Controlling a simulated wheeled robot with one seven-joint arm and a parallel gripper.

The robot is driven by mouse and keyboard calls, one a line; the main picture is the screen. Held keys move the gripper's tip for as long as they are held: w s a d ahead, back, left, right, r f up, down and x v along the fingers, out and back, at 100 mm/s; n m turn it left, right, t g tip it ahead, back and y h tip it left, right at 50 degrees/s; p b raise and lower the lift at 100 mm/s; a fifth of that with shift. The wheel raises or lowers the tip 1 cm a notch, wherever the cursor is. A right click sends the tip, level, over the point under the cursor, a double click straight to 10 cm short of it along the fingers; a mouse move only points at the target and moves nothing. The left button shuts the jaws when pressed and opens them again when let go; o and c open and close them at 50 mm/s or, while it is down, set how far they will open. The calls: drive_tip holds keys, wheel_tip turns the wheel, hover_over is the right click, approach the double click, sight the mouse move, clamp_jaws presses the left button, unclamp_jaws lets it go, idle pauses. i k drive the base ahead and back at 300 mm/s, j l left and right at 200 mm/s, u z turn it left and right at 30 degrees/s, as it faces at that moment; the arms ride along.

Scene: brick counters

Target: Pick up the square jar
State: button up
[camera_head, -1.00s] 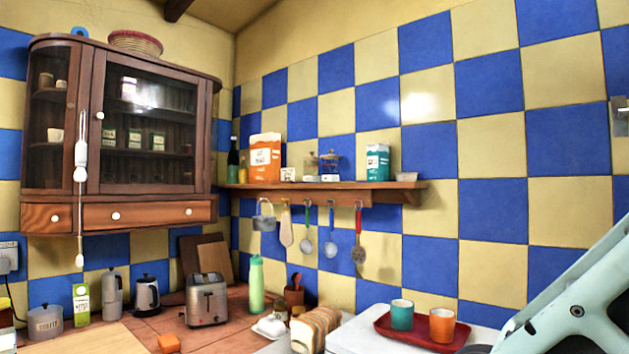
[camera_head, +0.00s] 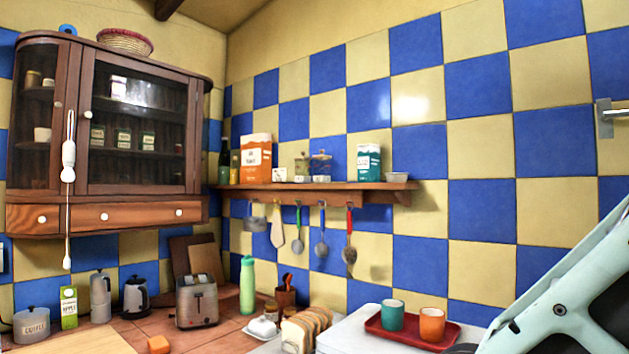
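Two small clear lidded jars stand side by side on the wooden wall shelf (camera_head: 340,196): a left jar (camera_head: 301,168) and a right jar (camera_head: 320,166), with blue tile behind the right one. They are too small to tell surely which is the square jar. My gripper is out of view. Only a pale green link of my arm shows at the lower right, well below and to the right of the shelf.
An orange and white carton (camera_head: 256,160) stands left of the jars, a teal carton (camera_head: 368,163) right. Utensils hang below the shelf. A red tray (camera_head: 412,340) with two cups, a toaster (camera_head: 197,303) and a green bottle (camera_head: 247,286) stand below. A glass-fronted cabinet (camera_head: 140,130) hangs left.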

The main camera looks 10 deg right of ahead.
sight(303, 167)
drive_tip(key=i+j+z, duration=0.1)
drive_tip(key=j, duration=0.25)
drive_tip(key=i+j+z, duration=0.1)
drive_tip(key=j, duration=0.25)
drive_tip(key=i+j+z, duration=0.1)
drive_tip(key=j, duration=0.3)
drive_tip(key=i+j+z, duration=0.1)
drive_tip(key=j, duration=0.3)
drive_tip(key=i+j+z, duration=0.1)
drive_tip(key=j, duration=0.3)
drive_tip(key=i, duration=0.05)
